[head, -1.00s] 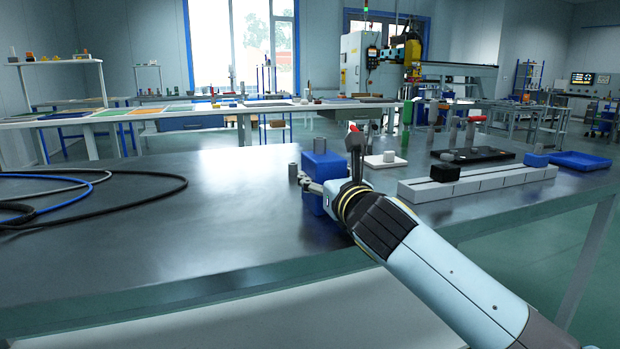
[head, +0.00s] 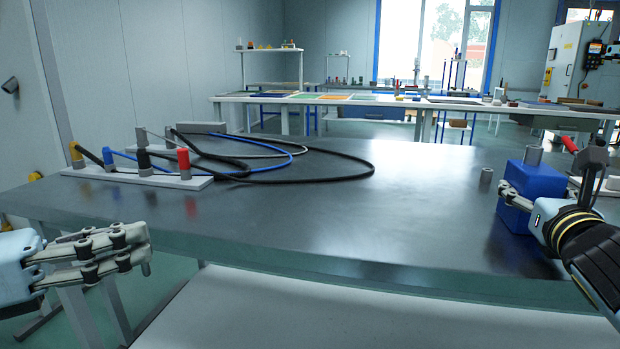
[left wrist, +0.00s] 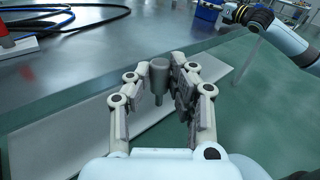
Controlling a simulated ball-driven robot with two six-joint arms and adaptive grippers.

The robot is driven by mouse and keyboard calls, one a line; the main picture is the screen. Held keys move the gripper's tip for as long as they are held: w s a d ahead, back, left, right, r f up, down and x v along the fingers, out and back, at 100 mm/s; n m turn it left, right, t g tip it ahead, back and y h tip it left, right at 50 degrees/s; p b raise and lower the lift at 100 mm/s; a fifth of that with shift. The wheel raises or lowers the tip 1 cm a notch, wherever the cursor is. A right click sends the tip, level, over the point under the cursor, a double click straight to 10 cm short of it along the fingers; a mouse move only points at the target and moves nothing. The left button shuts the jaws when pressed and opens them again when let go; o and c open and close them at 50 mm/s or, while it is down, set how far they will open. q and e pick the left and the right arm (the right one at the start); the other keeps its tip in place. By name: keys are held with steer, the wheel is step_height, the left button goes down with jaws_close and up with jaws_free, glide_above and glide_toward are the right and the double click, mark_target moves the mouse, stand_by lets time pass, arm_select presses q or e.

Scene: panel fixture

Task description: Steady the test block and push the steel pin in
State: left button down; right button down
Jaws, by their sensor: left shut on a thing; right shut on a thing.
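My left gripper (head: 140,243) is in front of the bench's front edge, far left of the block. It is shut on a grey stepped pin (left wrist: 159,75), thick above and thinner below. The block also shows at the top of the left wrist view (left wrist: 207,10).
A white strip (head: 140,178) with coloured plugs and looped cables (head: 330,178) lies at the back left. The bench (head: 380,220) between cables and block is clear. A pale lower shelf (head: 300,310) shows below.

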steer(key=shift+c, duration=1.5)
jaws_free()
steer(key=v, duration=1.1)
steer(key=shift+s+a, duration=0.1)
steer(key=shift+a, duration=0.05)
steer(key=shift+s, duration=0.35)
steer(key=s+r+p, duration=0.2)
steer(key=s, duration=0.1)
steer(key=s+a+r+p, duration=0.1)
steer(key=s, duration=0.1)
steer(key=shift+a, duration=0.15)
